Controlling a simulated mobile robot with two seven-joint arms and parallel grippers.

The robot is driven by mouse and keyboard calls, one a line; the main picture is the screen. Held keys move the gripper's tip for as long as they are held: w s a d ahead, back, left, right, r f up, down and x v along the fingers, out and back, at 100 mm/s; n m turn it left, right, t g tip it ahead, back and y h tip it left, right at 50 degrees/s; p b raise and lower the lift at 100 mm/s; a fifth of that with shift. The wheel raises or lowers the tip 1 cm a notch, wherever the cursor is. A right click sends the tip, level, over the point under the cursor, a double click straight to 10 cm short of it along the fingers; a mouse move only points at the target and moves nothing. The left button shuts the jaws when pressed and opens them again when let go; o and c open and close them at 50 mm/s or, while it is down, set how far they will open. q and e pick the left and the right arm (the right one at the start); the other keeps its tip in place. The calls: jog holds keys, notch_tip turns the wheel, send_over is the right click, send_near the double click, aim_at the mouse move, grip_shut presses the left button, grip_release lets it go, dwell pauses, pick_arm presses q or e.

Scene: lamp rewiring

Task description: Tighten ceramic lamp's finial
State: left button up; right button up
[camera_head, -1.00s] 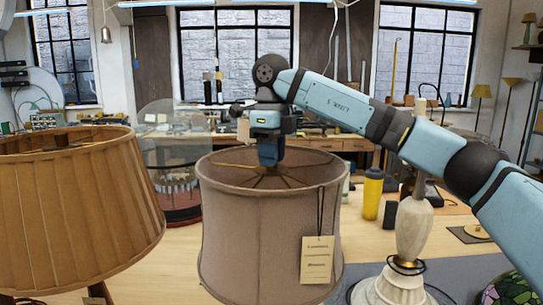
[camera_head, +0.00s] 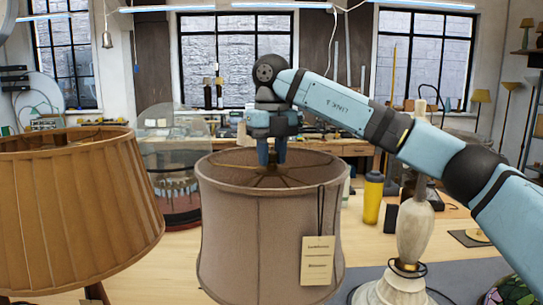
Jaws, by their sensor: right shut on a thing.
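A taupe drum lampshade (camera_head: 265,225) stands in the middle of the head view, and a paper tag (camera_head: 317,261) hangs on its front. Wire spokes (camera_head: 235,166) meet at the middle of its open top. My right gripper (camera_head: 271,163) points straight down over that middle, with both fingers close together at the hub. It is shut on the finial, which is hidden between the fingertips. The lamp's base is hidden under the shade. My left gripper is not in view.
A pleated amber shade (camera_head: 75,205) stands close on the left. At right are a pale stone-like lamp base (camera_head: 414,235) and a yellow bottle (camera_head: 373,198). A glass dome (camera_head: 172,160) stands behind. My right arm spans the upper right.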

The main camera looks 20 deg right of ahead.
aim_at(272, 152)
jog(key=shift+m, duration=0.3)
jog(key=o, duration=0.9)
notch_tip(272, 152, up, 14)
jog(key=shift+f+p, duration=0.1)
jog(key=shift+p, duration=0.25)
